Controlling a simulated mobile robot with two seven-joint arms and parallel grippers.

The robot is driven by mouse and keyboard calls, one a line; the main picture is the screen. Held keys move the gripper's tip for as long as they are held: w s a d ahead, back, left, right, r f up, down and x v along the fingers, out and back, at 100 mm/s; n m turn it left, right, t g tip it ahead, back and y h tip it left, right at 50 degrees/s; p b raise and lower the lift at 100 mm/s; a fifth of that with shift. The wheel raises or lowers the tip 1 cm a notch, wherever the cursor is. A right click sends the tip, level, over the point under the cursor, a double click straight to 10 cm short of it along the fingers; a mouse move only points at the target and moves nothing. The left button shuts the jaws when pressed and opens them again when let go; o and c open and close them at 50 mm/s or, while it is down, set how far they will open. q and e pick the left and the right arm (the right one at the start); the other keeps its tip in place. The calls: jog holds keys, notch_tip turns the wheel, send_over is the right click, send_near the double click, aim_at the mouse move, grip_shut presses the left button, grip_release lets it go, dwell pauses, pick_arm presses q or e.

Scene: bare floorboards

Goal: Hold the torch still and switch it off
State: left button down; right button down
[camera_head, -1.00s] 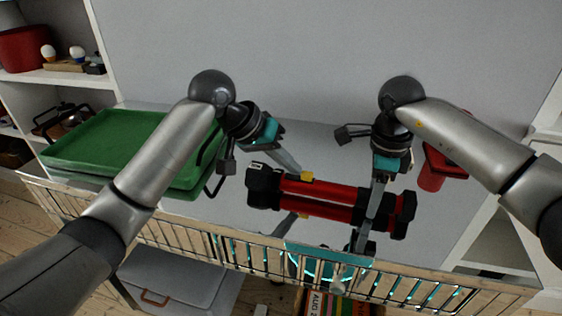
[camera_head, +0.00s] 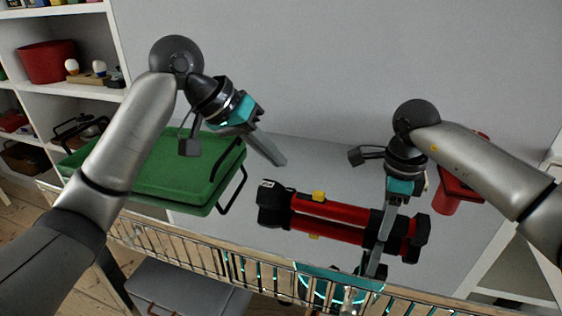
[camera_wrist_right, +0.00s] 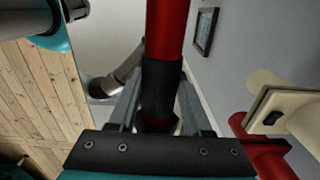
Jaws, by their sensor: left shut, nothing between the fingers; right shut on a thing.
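The torch (camera_head: 340,221) is a red tube with black ends, lying sideways over a shiny surface that mirrors it. Its yellow switch (camera_head: 318,196) sticks up near the left, black end. No lit beam shows, and I cannot tell the switch's position. My right gripper (camera_head: 384,232) is shut across the torch's right part. In the right wrist view the torch (camera_wrist_right: 167,35) runs between the fingers, which are on its black section. My left gripper (camera_head: 279,159) is shut and empty, above and left of the switch, apart from the torch.
A green tray (camera_head: 190,185) with black handles stands on the left. A red object (camera_head: 450,193) is behind my right arm. A metal rail (camera_head: 235,272) runs along the front edge. White shelves (camera_head: 75,20) stand at the left, and a grey wall closes the back.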

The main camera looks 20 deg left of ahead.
jog(key=shift+c, duration=1.3)
grip_release()
jog(key=shift+r, duration=0.1)
